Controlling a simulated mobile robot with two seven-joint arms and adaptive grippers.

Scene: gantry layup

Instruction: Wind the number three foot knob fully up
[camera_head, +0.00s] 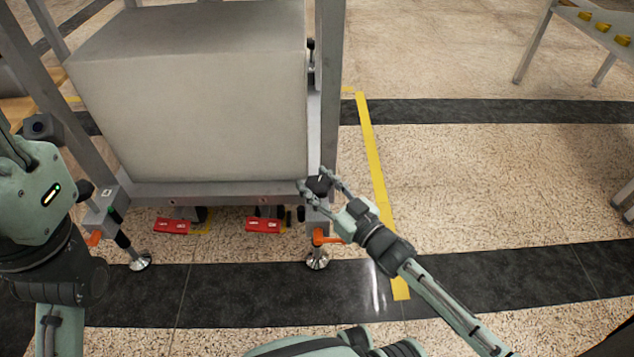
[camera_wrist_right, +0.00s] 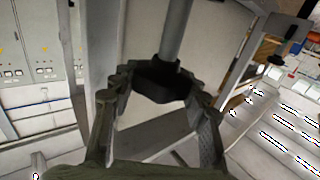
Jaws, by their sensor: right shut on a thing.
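A black foot knob (camera_head: 319,185) sits at the near right corner of the gantry frame, above a levelling foot (camera_head: 317,260). My right gripper (camera_head: 315,181) reaches in from the lower right, with one finger on each side of the knob. In the right wrist view, the dark knob (camera_wrist_right: 160,84) with a grey rod sits between the fingertips, and the gripper (camera_wrist_right: 157,90) is shut on it. I cannot read a number on this corner. My left arm shows at the left edge, but its gripper is out of view.
A large grey block (camera_head: 200,110) fills the frame above the lower rail. Another black knob (camera_head: 85,190) and foot (camera_head: 140,261) are at the left corner. Red pedals (camera_head: 263,225) and an orange lever (camera_head: 322,238) sit low down.

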